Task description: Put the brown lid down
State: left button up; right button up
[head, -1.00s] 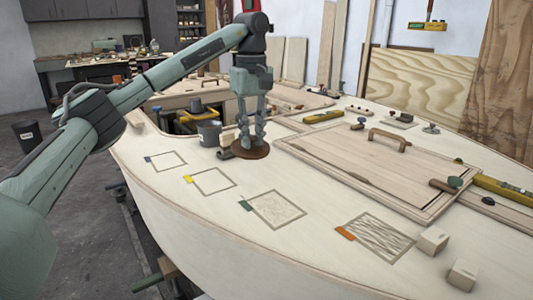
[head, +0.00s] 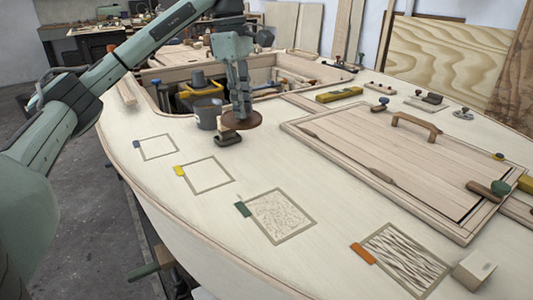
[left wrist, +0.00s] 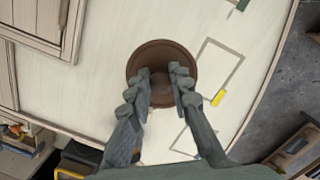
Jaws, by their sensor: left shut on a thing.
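The brown lid (head: 243,122) is a round, dark brown disc over the pale plywood deck, behind a small dark block (head: 229,139). My left gripper (head: 240,112) points down and is shut on the lid's middle. In the left wrist view the lid (left wrist: 162,50) sits between and beyond the fingertips of my left gripper (left wrist: 162,78); the fingers hide part of it. I cannot tell for sure whether the lid touches the deck or the dark block. My right gripper is not in view.
A grey bucket (head: 207,114) stands left of the lid beside the open hatch. Several outlined squares with coloured tabs, such as the yellow tab (head: 179,171), mark the deck in front. A framed hatch panel with a wooden handle (head: 416,126) lies right. The deck between is clear.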

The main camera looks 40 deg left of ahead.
aim_at(225, 121)
pick_arm(q)
jog(key=s+n, duration=0.1)
jog(key=n, duration=0.1)
jog(key=s+a+n, duration=0.1)
jog(key=s+n, duration=0.1)
jog(key=s+a+r+n, duration=0.1)
jog(key=shift+s+a+n+t, duration=0.15)
jog(key=shift+s+n+t, duration=0.15)
jog(key=shift+n, duration=0.4)
jog(key=w, duration=0.1)
jog(key=w+d+f, duration=0.2)
jog(key=shift+w+f, duration=0.2)
jog(key=shift+w, duration=0.1)
jog(key=w+d+f, duration=0.1)
jog(key=w, duration=0.1)
jog(key=w+d+f, duration=0.1)
jog(key=w, duration=0.1)
jog(key=w+d+f+p, duration=0.1)
jog(key=w+f, duration=0.1)
jog(key=shift+w+d+f, duration=0.1)
jog(key=shift+w+f, duration=0.1)
jog(key=shift+f, duration=0.1)
notch_tip(225, 121, down, 3)
jog(key=shift+f, duration=0.6)
jog(key=o, duration=0.6)
jog(key=shift+o, duration=1.3)
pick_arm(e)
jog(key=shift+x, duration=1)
